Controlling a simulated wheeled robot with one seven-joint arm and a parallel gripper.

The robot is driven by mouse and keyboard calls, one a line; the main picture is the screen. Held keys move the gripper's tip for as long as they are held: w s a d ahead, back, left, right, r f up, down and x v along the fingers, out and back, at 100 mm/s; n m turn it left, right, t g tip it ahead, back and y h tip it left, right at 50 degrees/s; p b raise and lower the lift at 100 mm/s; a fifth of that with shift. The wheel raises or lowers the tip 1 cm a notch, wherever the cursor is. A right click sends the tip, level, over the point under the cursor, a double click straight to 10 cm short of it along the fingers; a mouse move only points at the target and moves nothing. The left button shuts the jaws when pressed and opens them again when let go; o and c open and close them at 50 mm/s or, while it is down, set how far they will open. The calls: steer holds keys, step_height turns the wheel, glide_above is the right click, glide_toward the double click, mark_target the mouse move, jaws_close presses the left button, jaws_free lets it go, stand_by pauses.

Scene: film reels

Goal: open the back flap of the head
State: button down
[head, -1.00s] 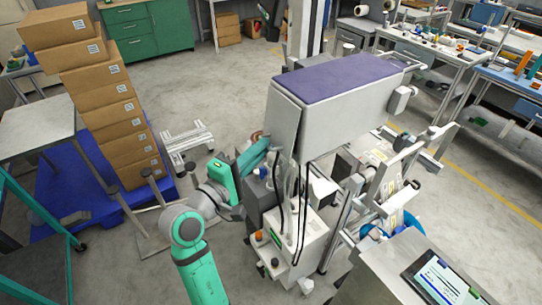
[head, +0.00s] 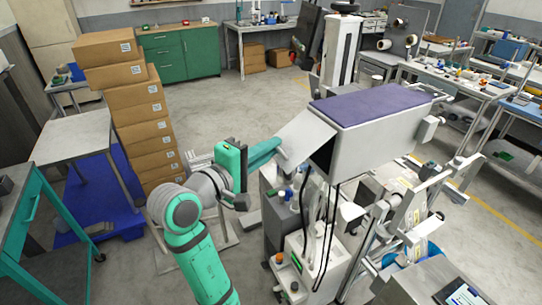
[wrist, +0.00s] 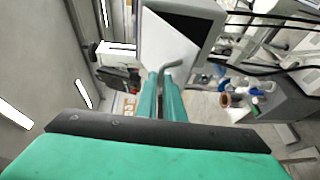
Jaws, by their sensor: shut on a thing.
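The head (head: 375,130) is a big light-grey box with a purple top, standing above the machine. Its back flap (head: 305,138) is a pale panel on the left end, swung outward and sloping down to the left from the top edge. A dark opening shows beneath it. My gripper (head: 275,150) is at the flap's lower outer edge. In the wrist view, my gripper's two green fingers (wrist: 163,90) are shut on a grey bent handle (wrist: 182,64), below a pale panel with a dark area. The exact grip on the handle is partly hidden by the fingers.
Below the head stand a grey unit with bottles (head: 284,200) and hanging black cables (head: 322,235). Stacked cartons (head: 140,110) stand on a blue pallet at left. A control screen (head: 465,295) is at bottom right.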

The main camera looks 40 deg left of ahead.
steer(key=shift+w+d+r, duration=0.25)
steer(key=shift+d+r, duration=0.2)
steer(key=shift+r, duration=0.05)
steer(key=c, duration=1.9)
jaws_free()
steer(key=shift+s+a, duration=0.1)
steer(key=shift+a, duration=0.05)
steer(key=shift+s, duration=0.1)
steer(key=s, duration=1)
steer(key=shift+s+d+r, duration=0.3)
steer(key=shift+d+r, duration=0.05)
steer(key=shift+d, duration=0.05)
